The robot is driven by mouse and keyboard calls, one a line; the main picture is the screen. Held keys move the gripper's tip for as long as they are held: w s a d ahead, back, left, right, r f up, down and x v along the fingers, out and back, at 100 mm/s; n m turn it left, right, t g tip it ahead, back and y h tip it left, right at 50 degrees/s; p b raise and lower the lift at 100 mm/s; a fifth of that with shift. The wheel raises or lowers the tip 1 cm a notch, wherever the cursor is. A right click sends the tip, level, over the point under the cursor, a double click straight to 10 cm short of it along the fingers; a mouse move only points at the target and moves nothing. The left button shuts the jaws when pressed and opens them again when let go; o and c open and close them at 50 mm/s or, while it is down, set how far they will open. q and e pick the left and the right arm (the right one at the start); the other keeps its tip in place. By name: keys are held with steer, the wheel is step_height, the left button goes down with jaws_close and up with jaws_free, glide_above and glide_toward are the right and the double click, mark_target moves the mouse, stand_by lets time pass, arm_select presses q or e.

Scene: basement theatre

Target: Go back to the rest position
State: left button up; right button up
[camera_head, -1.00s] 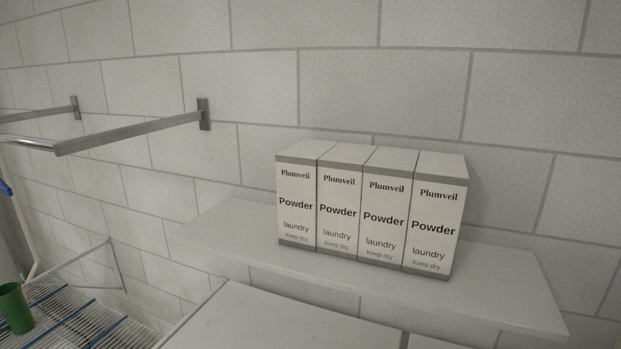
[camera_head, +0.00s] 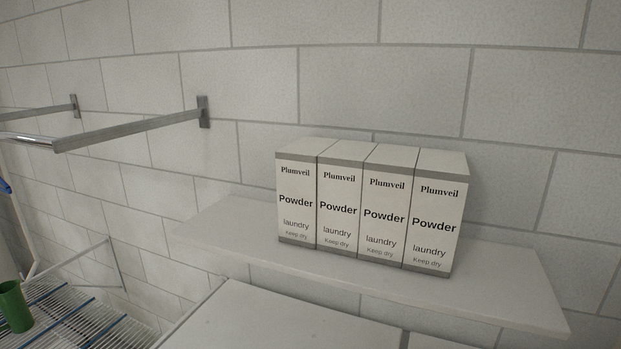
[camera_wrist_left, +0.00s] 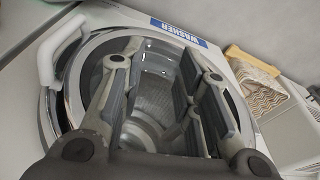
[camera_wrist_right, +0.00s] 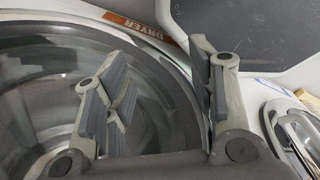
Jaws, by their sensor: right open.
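My left gripper (camera_wrist_left: 160,85) shows in the left wrist view with its fingers spread and nothing between them. It is in front of the washer (camera_wrist_left: 70,95), whose round drum opening lies behind the fingers. My right gripper (camera_wrist_right: 165,85) shows in the right wrist view, open and empty. It is in front of the dryer's round opening (camera_wrist_right: 40,75), under an orange dryer label (camera_wrist_right: 140,27). Neither gripper shows in the head view.
Several laundry powder boxes (camera_head: 370,205) stand in a row on a wall shelf (camera_head: 225,225). A metal rail (camera_head: 130,132) sticks out from the wall at left. A green cup (camera_head: 14,308) stands on a wire rack (camera_head: 95,325). A patterned cloth (camera_wrist_left: 255,85) lies beside the washer.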

arm_select(q)
steer(key=s+a+f+g, duration=0.1)
steer(key=s+a+f, duration=0.1)
steer(key=s+f, duration=0.9)
steer(key=s, duration=0.2)
steer(key=shift+s+a, duration=0.3)
steer(key=shift+s, duration=0.1)
